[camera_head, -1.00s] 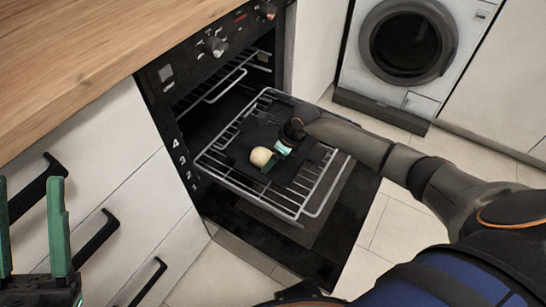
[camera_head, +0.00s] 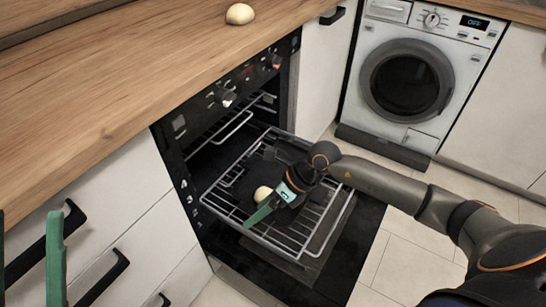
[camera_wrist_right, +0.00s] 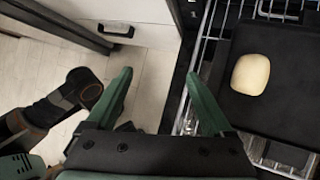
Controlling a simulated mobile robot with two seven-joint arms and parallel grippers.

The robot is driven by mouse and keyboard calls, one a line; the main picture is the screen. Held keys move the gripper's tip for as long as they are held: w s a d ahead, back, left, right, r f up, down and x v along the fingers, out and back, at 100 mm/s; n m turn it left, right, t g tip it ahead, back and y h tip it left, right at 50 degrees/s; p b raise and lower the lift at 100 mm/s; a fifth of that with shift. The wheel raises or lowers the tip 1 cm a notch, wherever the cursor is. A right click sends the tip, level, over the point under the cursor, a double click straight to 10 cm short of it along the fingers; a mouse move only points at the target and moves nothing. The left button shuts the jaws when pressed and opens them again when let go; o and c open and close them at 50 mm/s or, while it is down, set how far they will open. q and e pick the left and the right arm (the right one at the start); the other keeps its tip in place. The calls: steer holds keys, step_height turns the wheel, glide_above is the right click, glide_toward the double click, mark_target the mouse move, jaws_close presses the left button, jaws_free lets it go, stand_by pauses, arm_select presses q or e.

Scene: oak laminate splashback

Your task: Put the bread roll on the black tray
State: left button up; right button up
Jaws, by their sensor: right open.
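A pale bread roll (camera_head: 262,194) rests on the black tray (camera_head: 237,187), which lies on the pulled-out oven rack. In the right wrist view the roll (camera_wrist_right: 250,73) sits near the left edge of the tray (camera_wrist_right: 285,115). A second pale roll (camera_head: 240,14) lies on the wooden counter. My right gripper (camera_head: 262,208) is beside the tray roll, partly hiding the tray. In the wrist view its fingers (camera_wrist_right: 163,75) are spread and empty, apart from the roll. My left gripper (camera_head: 28,215) shows at the lower left edge, fingers apart with nothing between them.
The oven rack (camera_head: 333,215) extends over the lowered oven door (camera_head: 355,245). Drawers with black handles (camera_head: 103,275) stand at the left. A washing machine (camera_head: 405,80) stands at the back right. Light floor tiles (camera_head: 405,250) are clear at the right.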

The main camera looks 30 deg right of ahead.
steer(key=s+a+r+m+g+y, duration=0.1)
steer(key=s+a+r+y, duration=0.55)
steer(key=a, duration=0.45)
steer(key=s+a+r+m+t+y, duration=0.1)
steer(key=s+a+r+m+y, duration=0.15)
steer(key=r, duration=0.45)
steer(key=s+a+r+m+t+y, duration=0.1)
steer(key=s+r+m+y, duration=0.25)
steer(key=r, duration=0.35)
steer(key=d+r+m+t+h, duration=0.2)
steer(key=d+r+m+t, duration=0.3)
steer(key=m+t, duration=0.4)
steer(key=d+r+m+t+h, duration=0.3)
steer(key=d+r+m+t, duration=0.2)
steer(key=m, duration=0.9)
step_height(320, 180, up, 2)
steer(key=t, duration=0.4)
steer(key=shift+d+t, duration=0.4)
